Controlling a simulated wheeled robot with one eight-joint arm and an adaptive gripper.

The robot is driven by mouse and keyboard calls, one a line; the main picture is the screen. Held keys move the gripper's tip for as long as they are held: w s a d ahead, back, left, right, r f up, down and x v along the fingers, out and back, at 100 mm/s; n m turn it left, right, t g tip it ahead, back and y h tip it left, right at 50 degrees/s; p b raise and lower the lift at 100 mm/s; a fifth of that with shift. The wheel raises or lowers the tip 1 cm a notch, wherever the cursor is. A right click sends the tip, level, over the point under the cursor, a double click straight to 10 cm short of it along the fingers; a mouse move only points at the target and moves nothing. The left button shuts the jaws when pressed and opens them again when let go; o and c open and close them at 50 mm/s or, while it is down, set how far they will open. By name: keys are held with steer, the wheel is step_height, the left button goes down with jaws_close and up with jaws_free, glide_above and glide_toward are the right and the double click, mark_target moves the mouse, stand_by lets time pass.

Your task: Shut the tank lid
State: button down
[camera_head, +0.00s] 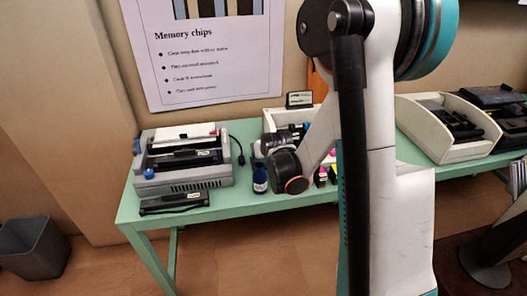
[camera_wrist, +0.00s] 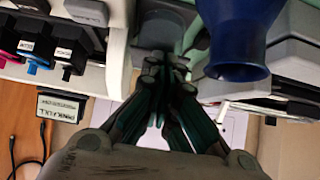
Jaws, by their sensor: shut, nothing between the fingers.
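My gripper (camera_wrist: 165,68) is shut and empty in the wrist view, its dark fingers together near the middle. In the head view my arm hides the fingers. Small ink tanks with cyan, magenta and black parts (camera_wrist: 68,50) are on a pale unit at the upper left of the wrist view, left of my fingers. In the head view a few coloured ones (camera_head: 321,177) show beside my arm, near a pale unit (camera_head: 272,120) on the table. I cannot make out which part is the tank lid, or how far open it is.
A blue bottle (camera_head: 260,178) stands near the front of the green table (camera_head: 136,205); a blue flared object (camera_wrist: 237,45) is right of my fingers. A grey machine (camera_head: 185,160) is at the left, a pale open bin (camera_head: 420,140) at the right. A small sign (camera_wrist: 62,108) is near the tanks.

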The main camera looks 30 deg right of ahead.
steer(key=shift+w, duration=0.1)
steer(key=shift+w+d+f+b, duration=0.15)
steer(key=shift+w+b, duration=0.15)
steer(key=shift+w, duration=0.2)
steer(key=v, duration=1.2)
